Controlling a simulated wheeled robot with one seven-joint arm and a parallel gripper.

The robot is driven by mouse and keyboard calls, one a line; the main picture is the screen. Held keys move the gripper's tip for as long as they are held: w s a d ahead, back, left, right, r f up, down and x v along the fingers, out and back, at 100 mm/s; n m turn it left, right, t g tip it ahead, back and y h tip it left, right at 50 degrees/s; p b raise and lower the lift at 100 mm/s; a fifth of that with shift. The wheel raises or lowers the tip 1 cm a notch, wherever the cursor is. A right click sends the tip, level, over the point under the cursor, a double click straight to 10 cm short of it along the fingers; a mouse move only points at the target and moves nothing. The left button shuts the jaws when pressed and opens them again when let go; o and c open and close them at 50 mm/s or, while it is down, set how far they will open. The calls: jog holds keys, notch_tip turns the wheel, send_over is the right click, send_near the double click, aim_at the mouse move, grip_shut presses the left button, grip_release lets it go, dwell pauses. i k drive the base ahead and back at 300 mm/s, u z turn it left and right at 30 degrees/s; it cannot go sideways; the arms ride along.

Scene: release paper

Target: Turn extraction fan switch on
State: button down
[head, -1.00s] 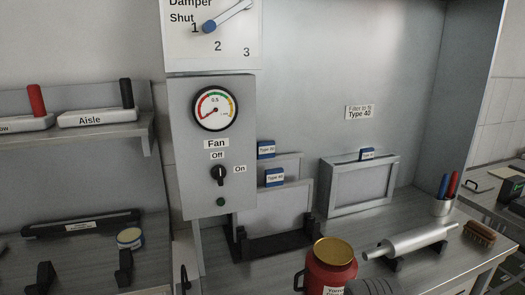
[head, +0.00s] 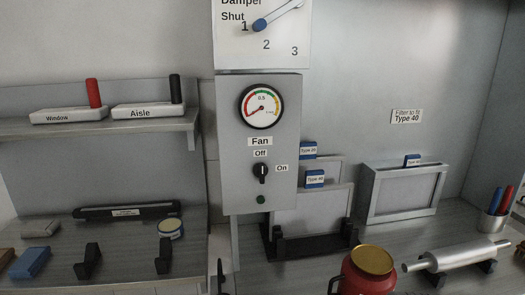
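The fan switch (head: 261,173) is a black rotary knob on a grey control box (head: 230,150). It stands upright, pointing up at the Off label (head: 260,153). The On label (head: 282,168) is to its right. A small dark green lamp (head: 261,199) below the knob looks unlit. A round gauge (head: 262,106) above the Fan label (head: 260,141) has its needle toward the lower left, in the red part. My gripper is not in view, and nothing covers the switch.
Above the box is a damper panel with a blue-tipped lever (head: 260,25) near 1. A shelf (head: 150,127) juts out at left. Below right are framed filters (head: 400,192), a red jar (head: 370,275) and a metal cylinder (head: 450,256). The space before the box looks clear.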

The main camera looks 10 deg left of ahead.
aim_at(260, 170)
jog(key=u, duration=0.55)
jog(key=k, duration=1.3)
jog(key=u, duration=1.1)
jog(key=i, duration=1.55)
jog(key=z, duration=0.45)
